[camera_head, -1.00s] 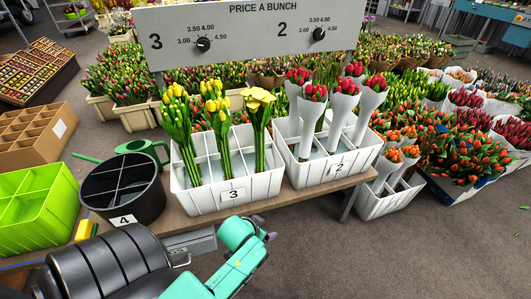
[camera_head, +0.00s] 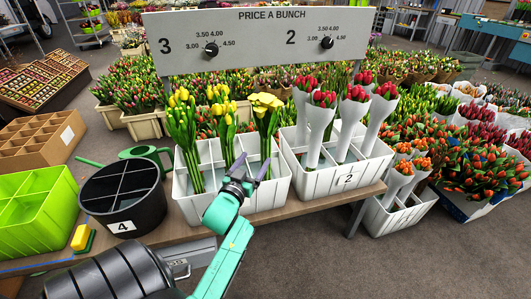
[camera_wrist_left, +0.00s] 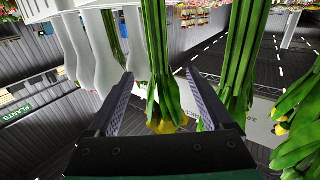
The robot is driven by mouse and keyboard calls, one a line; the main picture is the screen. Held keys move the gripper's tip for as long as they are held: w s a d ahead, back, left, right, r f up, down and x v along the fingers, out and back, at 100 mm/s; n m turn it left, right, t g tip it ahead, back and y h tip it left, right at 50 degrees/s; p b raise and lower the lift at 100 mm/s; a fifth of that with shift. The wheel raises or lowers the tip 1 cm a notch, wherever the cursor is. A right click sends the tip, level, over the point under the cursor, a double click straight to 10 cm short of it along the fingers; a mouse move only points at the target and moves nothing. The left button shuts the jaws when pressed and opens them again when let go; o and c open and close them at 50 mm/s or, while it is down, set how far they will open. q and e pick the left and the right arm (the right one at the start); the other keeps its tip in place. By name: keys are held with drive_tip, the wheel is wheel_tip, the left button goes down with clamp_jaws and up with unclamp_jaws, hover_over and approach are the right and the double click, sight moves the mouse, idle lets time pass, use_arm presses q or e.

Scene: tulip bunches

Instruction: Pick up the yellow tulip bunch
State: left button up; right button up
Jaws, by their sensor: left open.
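Three yellow bunches stand upright in the white crate marked 3 (camera_head: 222,202): a left one (camera_head: 182,125), a middle one (camera_head: 222,112) and a right one (camera_head: 266,112) with wider, paler blooms. My left gripper (camera_head: 250,170) is open at the front of the right bunch, near its lower stems. In the left wrist view the picture is upside down. There the right bunch's green stems (camera_wrist_left: 157,45) show between and beyond the open fingertips, and the middle bunch (camera_wrist_left: 242,60) stands to the right. I cannot tell whether the fingers touch stems. My right gripper is out of view.
The white crate marked 2 (camera_head: 345,182) with red bunches in white wraps stands right beside crate 3. A black bucket marked 4 (camera_head: 123,226), a green watering can (camera_head: 148,154) and a lime crate (camera_head: 35,240) stand left. A price board (camera_head: 258,36) stands behind.

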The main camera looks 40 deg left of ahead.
sight(263, 146)
use_arm(q)
drive_tip(key=b+x, duration=0.1)
drive_tip(key=x, duration=0.9)
drive_tip(key=shift+r, duration=0.2)
clamp_jaws()
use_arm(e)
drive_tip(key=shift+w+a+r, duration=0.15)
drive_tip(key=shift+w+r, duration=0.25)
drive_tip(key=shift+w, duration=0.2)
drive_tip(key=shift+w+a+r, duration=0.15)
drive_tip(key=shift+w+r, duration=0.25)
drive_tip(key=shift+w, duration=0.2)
